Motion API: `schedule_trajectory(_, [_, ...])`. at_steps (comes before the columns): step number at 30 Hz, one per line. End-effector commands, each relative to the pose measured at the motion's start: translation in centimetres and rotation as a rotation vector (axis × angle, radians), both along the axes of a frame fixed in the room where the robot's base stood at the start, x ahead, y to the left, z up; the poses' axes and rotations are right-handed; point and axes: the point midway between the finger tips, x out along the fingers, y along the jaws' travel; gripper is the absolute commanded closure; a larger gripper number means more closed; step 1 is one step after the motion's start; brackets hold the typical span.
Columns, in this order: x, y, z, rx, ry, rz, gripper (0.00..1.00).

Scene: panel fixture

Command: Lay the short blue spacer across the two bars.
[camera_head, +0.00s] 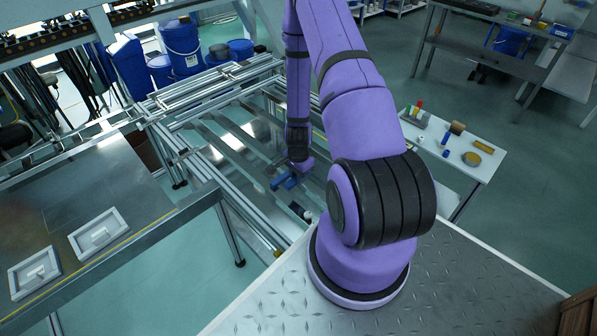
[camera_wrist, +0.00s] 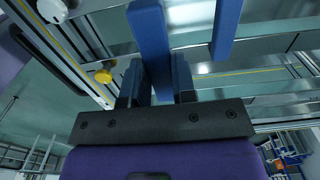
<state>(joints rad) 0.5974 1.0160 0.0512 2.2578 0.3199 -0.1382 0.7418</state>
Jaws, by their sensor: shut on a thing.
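My gripper (camera_wrist: 157,80) shows in the wrist view with its dark fingers closed on a blue spacer (camera_wrist: 150,38), which sticks out beyond the fingertips. A second blue piece (camera_wrist: 226,28) lies to its right, apart from the fingers. Pale metal bars (camera_wrist: 275,47) run crosswise behind both; I cannot tell whether the held spacer touches them. In the head view my gripper (camera_head: 297,166) points down over the frame, with blue pieces (camera_head: 284,182) just below it.
The metal frame (camera_head: 215,82) surrounds the work area. A white knob (camera_wrist: 52,10) and a yellow knob (camera_wrist: 103,76) sit left of the fingers. A side table (camera_head: 480,165) with small parts stands at right. A grey bench (camera_head: 90,190) with two white panels is at left.

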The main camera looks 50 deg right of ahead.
Motion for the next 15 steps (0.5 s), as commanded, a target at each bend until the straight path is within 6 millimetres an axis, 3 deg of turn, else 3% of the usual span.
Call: schedule_trajectory(15, [0.0, 0.0, -4.4, 0.0, 0.0, 0.0, 1.0])
